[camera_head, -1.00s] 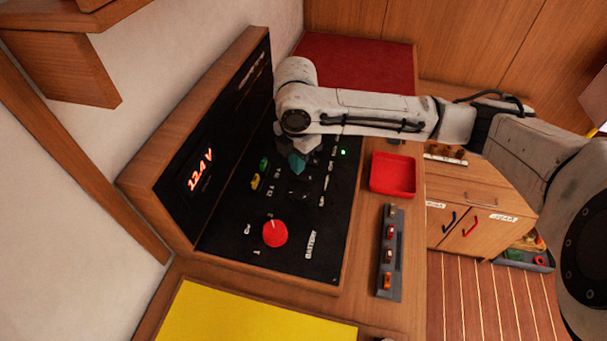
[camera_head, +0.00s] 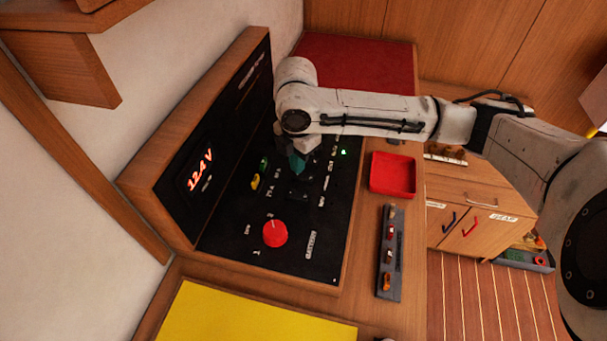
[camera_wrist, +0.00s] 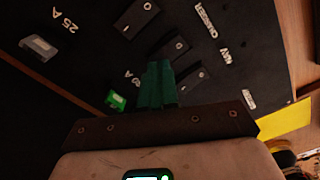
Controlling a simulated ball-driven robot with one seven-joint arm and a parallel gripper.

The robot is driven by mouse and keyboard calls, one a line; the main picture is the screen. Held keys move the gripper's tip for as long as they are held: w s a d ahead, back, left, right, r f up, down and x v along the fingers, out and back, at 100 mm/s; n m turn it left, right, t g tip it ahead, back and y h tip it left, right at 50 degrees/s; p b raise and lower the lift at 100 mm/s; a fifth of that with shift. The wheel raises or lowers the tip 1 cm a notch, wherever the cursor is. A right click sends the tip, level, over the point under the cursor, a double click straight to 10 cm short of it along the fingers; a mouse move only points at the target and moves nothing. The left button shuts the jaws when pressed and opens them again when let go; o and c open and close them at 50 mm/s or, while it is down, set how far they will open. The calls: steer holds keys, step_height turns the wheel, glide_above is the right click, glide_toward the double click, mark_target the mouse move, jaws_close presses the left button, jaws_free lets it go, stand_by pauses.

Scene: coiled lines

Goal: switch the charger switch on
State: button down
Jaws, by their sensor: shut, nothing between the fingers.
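The black switch panel (camera_head: 285,255) lies in a wooden console. In the wrist view, a row of black rocker switches is partly visible: one at the top (camera_wrist: 137,18), a middle one (camera_wrist: 173,45) and one beside my fingers (camera_wrist: 192,80). A small label that seems to read CHARGER (camera_wrist: 206,20) lies right of the top rocker, which looks like the charger switch. My gripper (camera_wrist: 158,85) has green fingers, shut and empty, just left of the nearest rocker. In the head view my gripper (camera_head: 298,164) points down at the panel; whether it touches is unclear.
A red knob (camera_head: 275,233), a green fuse (camera_head: 264,163) and a yellow fuse (camera_head: 256,181) stand on the panel. A raised display (camera_head: 200,170) reads about 12.4 V. A red tray (camera_head: 393,175) and a fuse strip (camera_head: 389,253) lie on the right ledge.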

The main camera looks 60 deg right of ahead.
steer(key=shift+f+b, duration=0.65)
steer(key=shift+f, duration=0.3)
stand_by(1.0)
steer(key=shift+r+p, duration=3.05)
steer(key=shift+r, duration=0.55)
steer(key=shift+f, duration=0.1)
